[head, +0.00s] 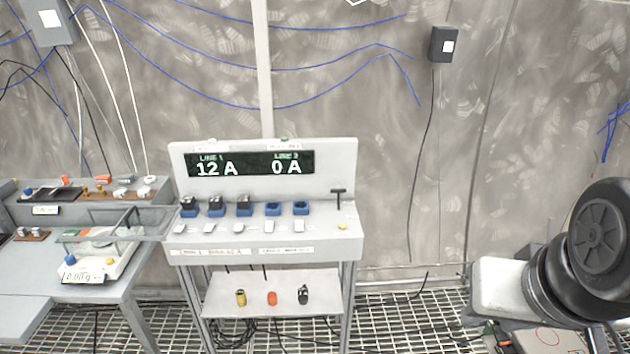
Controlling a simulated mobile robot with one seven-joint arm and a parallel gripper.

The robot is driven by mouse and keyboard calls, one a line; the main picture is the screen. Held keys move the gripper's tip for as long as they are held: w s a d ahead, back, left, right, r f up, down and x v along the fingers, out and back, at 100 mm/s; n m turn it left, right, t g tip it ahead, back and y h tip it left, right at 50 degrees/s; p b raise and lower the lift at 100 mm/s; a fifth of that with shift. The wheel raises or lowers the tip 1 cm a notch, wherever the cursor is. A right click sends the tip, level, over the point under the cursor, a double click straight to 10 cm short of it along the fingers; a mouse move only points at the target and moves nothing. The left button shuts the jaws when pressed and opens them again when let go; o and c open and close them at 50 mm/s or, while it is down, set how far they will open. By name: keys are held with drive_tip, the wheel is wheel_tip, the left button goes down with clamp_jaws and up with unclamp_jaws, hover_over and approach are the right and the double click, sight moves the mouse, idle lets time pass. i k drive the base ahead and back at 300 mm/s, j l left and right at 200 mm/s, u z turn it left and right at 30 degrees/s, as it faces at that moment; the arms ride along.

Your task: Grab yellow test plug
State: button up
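A small yellow plug-like item (240,297) stands on the lower shelf of the grey-white panel stand, at the left of a row of small items. It is small in the picture, and I cannot make out its finer shape or any label. An orange item (272,298) and a black item (303,294) stand to its right, apart from it. Part of my arm shows at the right edge, well away from the stand. My gripper is not in view.
The stand's upper deck (330,248) holds blue sockets, some with black plugs, and a display (250,163) reading 12 A and 0 A. A bench (30,258) with a scale (100,255) stands left. Cables lie on the grating (390,318). The lower shelf (325,290) is open in front.

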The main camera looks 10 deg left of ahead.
sight(240, 294)
drive_tip(key=j+u, duration=0.1)
drive_tip(key=u, duration=1.25)
drive_tip(key=i+j+z, duration=0.15)
drive_tip(key=j, duration=0.25)
drive_tip(key=j+z, duration=0.15)
drive_tip(key=j, duration=0.2)
drive_tip(key=l+u, duration=0.25)
drive_tip(key=l, duration=0.4)
drive_tip(key=l+u, duration=0.25)
drive_tip(key=l, duration=0.4)
drive_tip(key=i, duration=0.7)
drive_tip(key=j+u, duration=0.65)
drive_tip(key=j, duration=0.15)
